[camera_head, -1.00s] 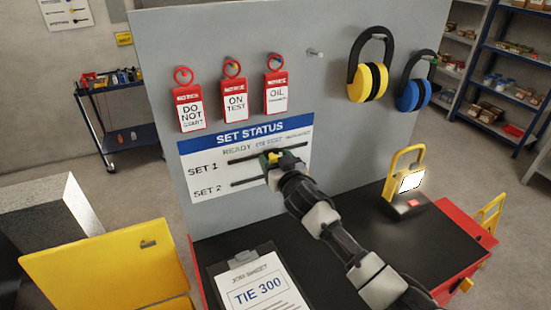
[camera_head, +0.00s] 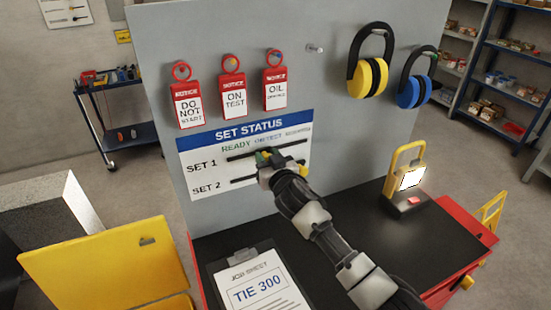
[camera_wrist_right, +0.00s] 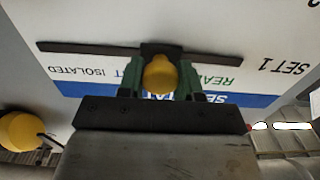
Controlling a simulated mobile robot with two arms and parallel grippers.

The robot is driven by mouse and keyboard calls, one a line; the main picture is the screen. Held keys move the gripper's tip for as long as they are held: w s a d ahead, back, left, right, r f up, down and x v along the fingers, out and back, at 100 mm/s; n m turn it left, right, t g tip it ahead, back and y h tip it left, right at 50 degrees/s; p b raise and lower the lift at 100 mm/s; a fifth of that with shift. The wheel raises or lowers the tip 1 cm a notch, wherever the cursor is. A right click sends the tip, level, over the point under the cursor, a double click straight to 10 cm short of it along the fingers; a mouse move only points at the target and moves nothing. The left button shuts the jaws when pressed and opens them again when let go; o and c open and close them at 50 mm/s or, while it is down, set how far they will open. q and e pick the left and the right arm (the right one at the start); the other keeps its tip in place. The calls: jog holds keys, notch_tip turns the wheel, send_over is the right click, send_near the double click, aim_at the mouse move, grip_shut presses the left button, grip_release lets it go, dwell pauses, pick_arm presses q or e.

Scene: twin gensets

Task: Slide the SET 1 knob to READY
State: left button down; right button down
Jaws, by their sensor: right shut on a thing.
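The SET STATUS board (camera_head: 212,180) has a blue header and two dark slots, labelled SET 1 and SET 2. Above the SET 1 slot are the words READY, ON TEST and ISOLATED, left to right. My right gripper (camera_head: 266,160) is shut on the yellow SET 1 knob (camera_wrist_right: 159,75), seen between its green-edged fingers in the right wrist view (camera_wrist_right: 158,82). The knob sits on the SET 1 slot (camera_wrist_right: 90,48) near ON TEST, to the right of READY in the head view. The gripper hides part of the SET 2 slot (camera_head: 243,180). My left gripper is not in view.
Three red tags (camera_head: 233,98) hang above the board. Yellow (camera_head: 370,78) and blue (camera_head: 413,93) ear defenders hang to the right. A clipboard (camera_head: 258,283) and a lit yellow lamp (camera_head: 408,180) are on the black worktop (camera_head: 350,215).

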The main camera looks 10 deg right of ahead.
aim_at(236, 157)
jog(key=a+b, duration=0.1)
jog(key=a, duration=0.2)
jog(key=s+a+b, duration=0.1)
jog(key=a, duration=0.3)
jog(key=shift+s+a+f, duration=0.1)
jog(key=shift+s+a, duration=0.05)
jog(key=shift+s, duration=0.05)
jog(key=c, duration=0.8)
grip_release()
jog(key=shift+a, duration=0.15)
jog(key=shift+o, duration=0.2)
jog(key=shift+s, duration=0.1)
